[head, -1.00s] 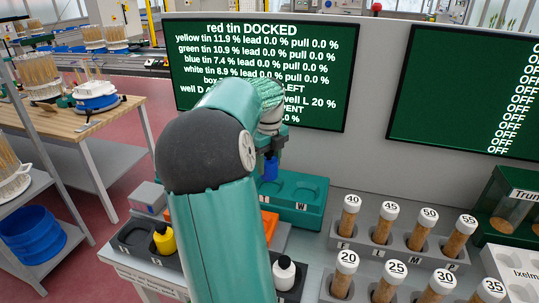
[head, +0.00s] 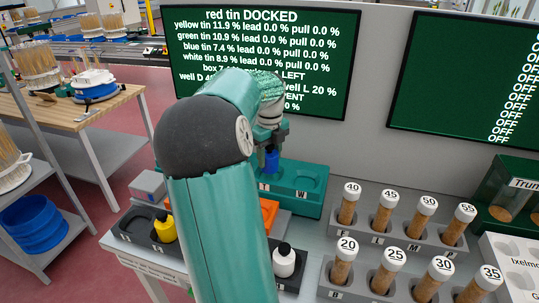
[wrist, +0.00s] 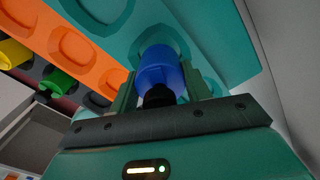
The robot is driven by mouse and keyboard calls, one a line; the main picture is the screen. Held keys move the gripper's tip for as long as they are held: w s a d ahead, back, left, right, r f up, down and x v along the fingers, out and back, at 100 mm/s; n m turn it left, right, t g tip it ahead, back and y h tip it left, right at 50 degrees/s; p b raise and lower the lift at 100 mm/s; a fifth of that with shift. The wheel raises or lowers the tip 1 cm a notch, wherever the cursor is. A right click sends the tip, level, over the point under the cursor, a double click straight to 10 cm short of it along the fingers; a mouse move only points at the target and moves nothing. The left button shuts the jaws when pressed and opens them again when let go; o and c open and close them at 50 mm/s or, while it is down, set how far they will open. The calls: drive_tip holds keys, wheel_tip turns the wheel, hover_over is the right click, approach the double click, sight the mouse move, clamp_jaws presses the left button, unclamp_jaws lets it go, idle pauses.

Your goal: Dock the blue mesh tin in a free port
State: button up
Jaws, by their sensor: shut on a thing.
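The blue tin (head: 271,161) is held upright by my gripper (head: 270,147) at the teal dock block (head: 312,207), over its left part. In the wrist view, the blue tin (wrist: 160,70) sits between the two green fingers of my gripper (wrist: 160,85), its dark neck toward me. Its far end is at a round recess in the teal dock (wrist: 215,35). I cannot tell whether it is inside the recess or just above it. An empty recess, marked W, shows to its right in the head view. The wall screen (head: 330,60) reads "red tin DOCKED" and lists blue at pull 0.0 %.
An orange block (wrist: 75,45) with recesses adjoins the dock. A yellow tin (head: 165,228) and a white tin (head: 284,260) stand in front, beside my arm. A green tin (wrist: 58,82) shows in the wrist view. Racks of capped tubes (head: 385,217) stand right.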

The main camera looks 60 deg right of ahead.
sight(269, 163)
drive_tip(key=shift+f, duration=1.05)
drive_tip(key=shift+f, duration=0.35)
drive_tip(key=shift+f, duration=0.2)
drive_tip(key=o, duration=1.2)
drive_tip(key=shift+o, duration=0.2)
wheel_tip(269, 163, up, 14)
drive_tip(key=shift+f, duration=0.15)
